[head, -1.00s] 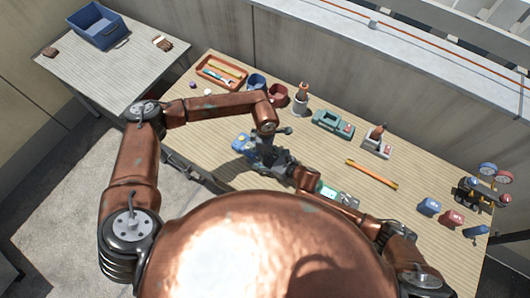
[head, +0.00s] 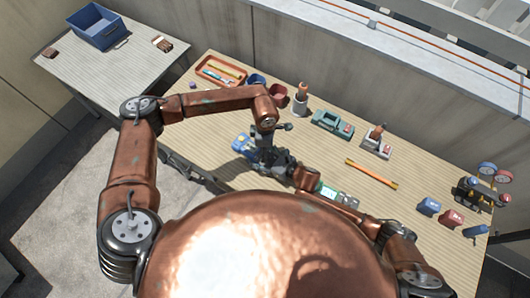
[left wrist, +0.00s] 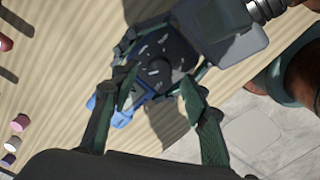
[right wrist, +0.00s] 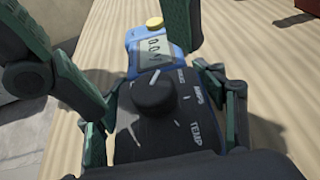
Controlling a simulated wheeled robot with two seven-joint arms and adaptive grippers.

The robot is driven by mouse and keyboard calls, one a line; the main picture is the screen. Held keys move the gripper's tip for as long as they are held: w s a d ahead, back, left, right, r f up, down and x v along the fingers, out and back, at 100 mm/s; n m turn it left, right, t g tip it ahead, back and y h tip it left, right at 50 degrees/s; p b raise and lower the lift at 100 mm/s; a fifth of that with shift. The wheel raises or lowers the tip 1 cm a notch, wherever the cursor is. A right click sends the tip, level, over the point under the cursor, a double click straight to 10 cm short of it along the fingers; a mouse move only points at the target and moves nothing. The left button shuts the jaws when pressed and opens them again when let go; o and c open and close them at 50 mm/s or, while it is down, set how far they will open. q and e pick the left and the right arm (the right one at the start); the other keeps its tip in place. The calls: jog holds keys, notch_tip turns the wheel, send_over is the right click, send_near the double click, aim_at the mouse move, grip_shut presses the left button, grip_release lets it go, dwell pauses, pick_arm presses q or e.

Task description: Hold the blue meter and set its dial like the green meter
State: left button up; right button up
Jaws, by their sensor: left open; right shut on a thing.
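The blue meter (head: 240,143) is held above the workbench. The right wrist view shows its display (right wrist: 156,50), yellow knob and black dial (right wrist: 155,97), whose white mark points up and slightly right. AMPS and TEMP labels lie to its right. My right gripper (right wrist: 165,120) is shut on the meter's sides. My left gripper (left wrist: 157,85) is open, its fingers spread over the meter near the dial, not closed on it. A mint-green case (head: 328,190) beside my right arm may be the green meter; it is partly hidden and its dial cannot be read.
A teal device (head: 333,123), an orange bar (head: 371,173), blue and red cups and an orange tray (head: 220,71) are on the bench. Gauges (head: 487,170) stand at the right end. A side table holds a blue bin (head: 98,27). The bench front is mostly covered by my body.

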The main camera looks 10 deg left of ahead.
pick_arm(q)
notch_tip(320, 180, up, 9)
pick_arm(e)
jog(key=shift+s+d+f, duration=0.2)
jog(key=shift+f, duration=0.35)
jog(key=o, duration=1.6)
jog(key=shift+o, duration=0.4)
jog(key=shift+w, duration=0.1)
jog(key=shift+w+a+r, duration=0.1)
jog(key=shift+r, duration=0.2)
jog(key=shift+o, duration=0.3)
jog(key=o, duration=0.4)
jog(key=shift+a+r, duration=0.1)
jog(key=shift+r, duration=0.05)
jog(key=shift+c, duration=0.2)
pick_arm(q)
jog(key=shift+r, duration=0.1)
